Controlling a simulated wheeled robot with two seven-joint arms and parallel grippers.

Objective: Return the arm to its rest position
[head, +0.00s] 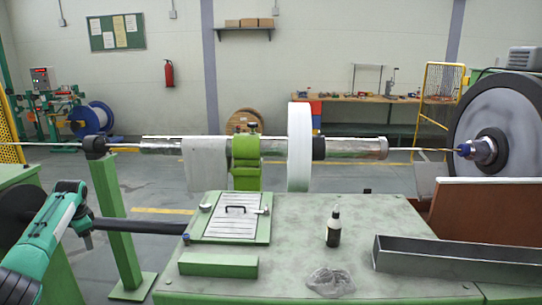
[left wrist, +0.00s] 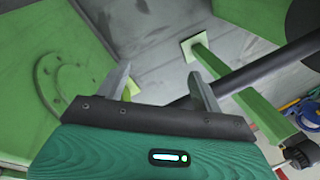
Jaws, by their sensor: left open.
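My left arm, teal and black, comes in from the left in the head view, with its elbow bent and its left gripper (head: 87,238) hanging down, small and dark, left of the green workbench (head: 380,215). In the left wrist view the left gripper (left wrist: 161,90) shows two grey fingers spread apart with nothing between them. Beyond them lie a dark bar (left wrist: 265,72) and grey floor. The gripper looks apart from the bar, but the exact gap cannot be told. My right arm and gripper are in neither view.
A green post (head: 117,222) and a dark horizontal bar (head: 140,227) stand close to the left gripper. The strander tube (head: 350,148) runs across behind the bench.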

